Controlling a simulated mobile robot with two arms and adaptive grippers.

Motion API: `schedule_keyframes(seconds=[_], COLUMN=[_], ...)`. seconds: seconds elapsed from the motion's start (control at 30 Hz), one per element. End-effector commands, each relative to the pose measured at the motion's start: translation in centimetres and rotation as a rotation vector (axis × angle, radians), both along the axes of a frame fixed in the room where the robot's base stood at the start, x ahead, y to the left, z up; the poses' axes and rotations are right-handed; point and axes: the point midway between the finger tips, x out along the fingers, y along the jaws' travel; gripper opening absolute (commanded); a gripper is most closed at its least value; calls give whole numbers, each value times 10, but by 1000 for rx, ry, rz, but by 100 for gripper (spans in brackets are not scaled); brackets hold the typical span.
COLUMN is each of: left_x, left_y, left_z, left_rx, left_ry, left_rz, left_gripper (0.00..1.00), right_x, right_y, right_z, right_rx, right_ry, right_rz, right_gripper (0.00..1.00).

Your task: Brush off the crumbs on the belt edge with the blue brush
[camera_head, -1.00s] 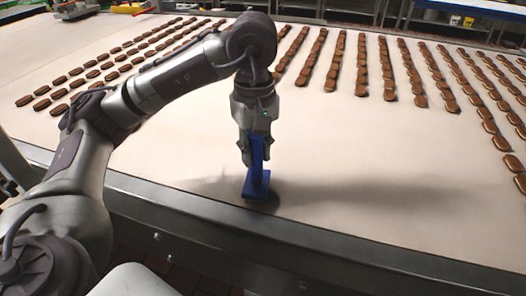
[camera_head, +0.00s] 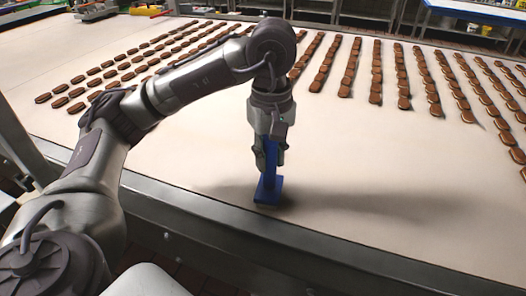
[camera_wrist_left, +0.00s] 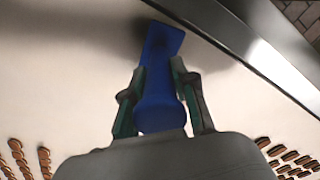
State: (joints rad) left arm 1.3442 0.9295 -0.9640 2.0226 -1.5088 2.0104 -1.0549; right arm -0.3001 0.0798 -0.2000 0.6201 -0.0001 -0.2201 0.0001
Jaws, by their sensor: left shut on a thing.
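The blue brush (camera_head: 269,187) stands handle up, with its head low at the near side of the pale belt (camera_head: 380,150), just behind the dark metal edge rail (camera_head: 230,222). My left gripper (camera_head: 270,160) is shut on the brush handle from above. In the left wrist view the brush (camera_wrist_left: 160,85) sits between the two fingers of the gripper (camera_wrist_left: 160,95), its head close to the metal edge (camera_wrist_left: 250,45). I cannot tell whether the head touches the belt. No crumbs can be made out. My right gripper is not in view.
Rows of brown sandwich cookies (camera_head: 376,80) lie across the far part of the belt, and more rows (camera_head: 110,72) lie at the left. The belt around the brush and to its right is bare. Metal racks and a blue-topped table (camera_head: 470,8) stand behind.

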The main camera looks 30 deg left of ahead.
Motion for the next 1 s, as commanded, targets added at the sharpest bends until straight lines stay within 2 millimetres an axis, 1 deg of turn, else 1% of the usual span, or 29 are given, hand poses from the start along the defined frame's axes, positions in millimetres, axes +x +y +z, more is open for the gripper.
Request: schedule_keyframes(seconds=[0.3, 0.57, 0.83, 1.0], left_x=[5, 8, 13, 14], left_y=[-23, -32, -53, -58], left_z=[1, 0, 1, 0], left_rx=[-2, -1, -2, -1], left_ry=[0, 0, 0, 1], left_rz=[-5, -2, -4, -1], left_gripper=[0, 0, 0, 0], right_x=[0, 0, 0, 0], right_y=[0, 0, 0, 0], right_z=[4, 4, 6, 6], right_rx=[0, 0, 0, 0], right_ry=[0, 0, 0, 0], right_rz=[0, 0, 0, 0], right_gripper=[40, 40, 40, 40])
